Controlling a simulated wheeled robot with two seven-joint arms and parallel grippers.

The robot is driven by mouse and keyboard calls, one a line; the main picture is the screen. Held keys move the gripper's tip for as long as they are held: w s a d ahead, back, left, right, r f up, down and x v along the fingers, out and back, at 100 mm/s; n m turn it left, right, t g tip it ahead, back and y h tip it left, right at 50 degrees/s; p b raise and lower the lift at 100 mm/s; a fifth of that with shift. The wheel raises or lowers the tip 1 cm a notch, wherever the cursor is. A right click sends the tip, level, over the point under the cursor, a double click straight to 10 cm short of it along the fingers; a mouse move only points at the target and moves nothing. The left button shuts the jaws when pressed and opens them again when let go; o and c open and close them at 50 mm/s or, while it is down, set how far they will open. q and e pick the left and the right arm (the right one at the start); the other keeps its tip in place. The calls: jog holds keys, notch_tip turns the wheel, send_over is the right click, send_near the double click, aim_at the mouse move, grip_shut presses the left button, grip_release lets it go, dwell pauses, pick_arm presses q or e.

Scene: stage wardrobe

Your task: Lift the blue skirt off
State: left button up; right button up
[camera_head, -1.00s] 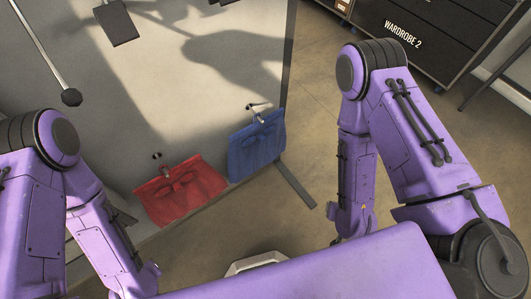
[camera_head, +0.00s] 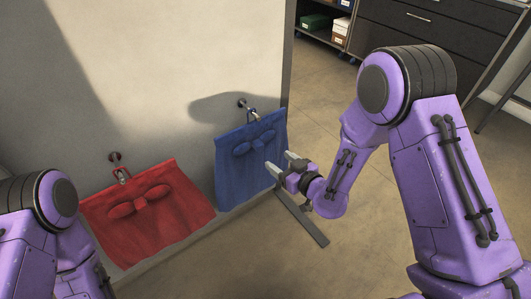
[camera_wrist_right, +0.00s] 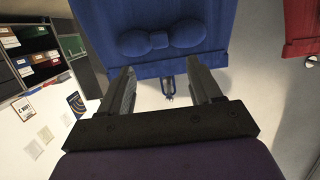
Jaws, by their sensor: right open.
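The blue skirt (camera_head: 250,165), with a bow near its top, hangs from a hook (camera_head: 241,104) on the pale panel by a small hanger loop (camera_head: 252,116). My right gripper (camera_head: 282,161) is open and empty in front of the skirt's right edge. In the right wrist view the skirt (camera_wrist_right: 165,55) fills the top, seen upside down. The hanger (camera_wrist_right: 167,90) shows between the spread fingers of my right gripper (camera_wrist_right: 160,73), with no visible contact. My left arm enters at the lower left; its gripper is out of view.
A red skirt (camera_head: 150,212) hangs from another hook (camera_head: 114,157) to the left on the same panel (camera_head: 150,80). A dark foot bar (camera_head: 302,220) juts from the panel's base. Dark drawers (camera_head: 420,45) stand behind. The floor to the right is open.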

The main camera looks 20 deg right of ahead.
jog(key=b+x, duration=0.2)
jog(key=x, duration=0.8)
jog(key=shift+w+a+f+b, duration=0.1)
jog(key=shift+w+f+b, duration=0.1)
jog(key=shift+w+b, duration=0.2)
jog(key=shift+w+a+f, duration=0.1)
jog(key=shift+w+a, duration=0.15)
jog(key=shift+w, duration=0.35)
jog(key=shift+c, duration=0.3)
grip_shut()
jog(key=shift+r+p, duration=0.5)
jog(key=shift+r, duration=0.15)
jog(key=shift+s+d+p, duration=0.2)
jog(key=shift+s+d, duration=0.05)
jog(key=shift+s, duration=0.4)
jog(key=shift+s+d+p, duration=0.15)
jog(key=shift+s+d, duration=0.1)
jog(key=shift+s, duration=0.45)
jog(key=shift+s+d+p, duration=0.2)
jog(key=shift+s+d, duration=0.05)
jog(key=shift+s, duration=0.4)
send_near(260, 144)
jog(key=f, duration=0.1)
jog(key=w+f, duration=0.1)
jog(key=shift+a+f+p, duration=0.2)
jog(key=shift+f+p, duration=0.1)
jog(key=shift+p, duration=0.05)
